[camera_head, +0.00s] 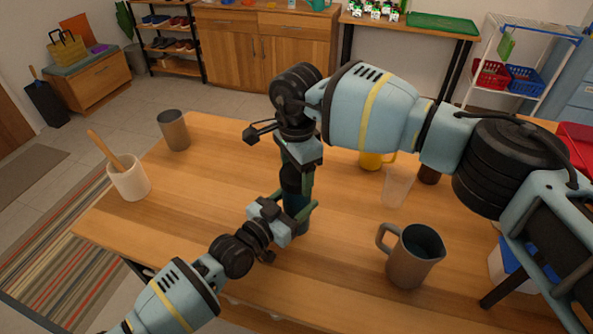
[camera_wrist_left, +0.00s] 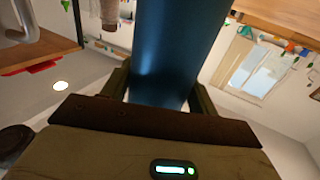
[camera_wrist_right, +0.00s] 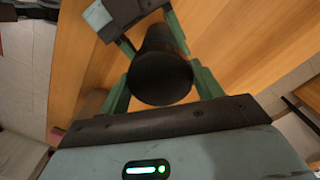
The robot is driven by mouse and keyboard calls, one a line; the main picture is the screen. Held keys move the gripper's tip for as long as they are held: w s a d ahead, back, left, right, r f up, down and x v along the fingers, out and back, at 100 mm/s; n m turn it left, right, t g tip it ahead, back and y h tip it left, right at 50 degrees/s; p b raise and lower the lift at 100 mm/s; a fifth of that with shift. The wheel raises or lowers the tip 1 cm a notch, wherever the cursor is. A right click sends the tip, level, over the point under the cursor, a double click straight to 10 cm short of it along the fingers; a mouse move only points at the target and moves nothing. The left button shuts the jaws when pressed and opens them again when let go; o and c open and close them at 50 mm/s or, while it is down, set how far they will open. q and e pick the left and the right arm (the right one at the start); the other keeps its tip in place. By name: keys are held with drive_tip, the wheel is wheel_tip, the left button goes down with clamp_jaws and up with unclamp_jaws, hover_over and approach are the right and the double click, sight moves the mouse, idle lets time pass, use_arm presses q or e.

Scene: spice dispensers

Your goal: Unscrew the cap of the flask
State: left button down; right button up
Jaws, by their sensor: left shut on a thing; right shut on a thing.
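The flask (camera_head: 296,218) stands at the middle of the wooden table and has a dark blue body. Its body fills the middle of the left wrist view (camera_wrist_left: 172,50). Its black cap (camera_head: 291,178) is on top and shows end-on in the right wrist view (camera_wrist_right: 160,78). My left gripper (camera_head: 300,212) is shut on the flask's body from the front left. My right gripper (camera_head: 296,172) comes from above and is shut on the cap, one finger on each side. The seam between cap and body is too small to judge.
A grey-brown pitcher (camera_head: 411,258) stands right of the flask. A clear glass (camera_head: 397,187), a yellow mug (camera_head: 371,160) and a dark cup (camera_head: 429,174) stand behind, under my right arm. A white crock (camera_head: 130,180) and a metal cup (camera_head: 174,131) are at left. The table between is clear.

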drive_tip(key=n, duration=1.2)
drive_tip(key=shift+n, duration=0.4)
drive_tip(key=n, duration=0.4)
drive_tip(key=shift+r, duration=0.4)
drive_tip(key=shift+r, duration=0.75)
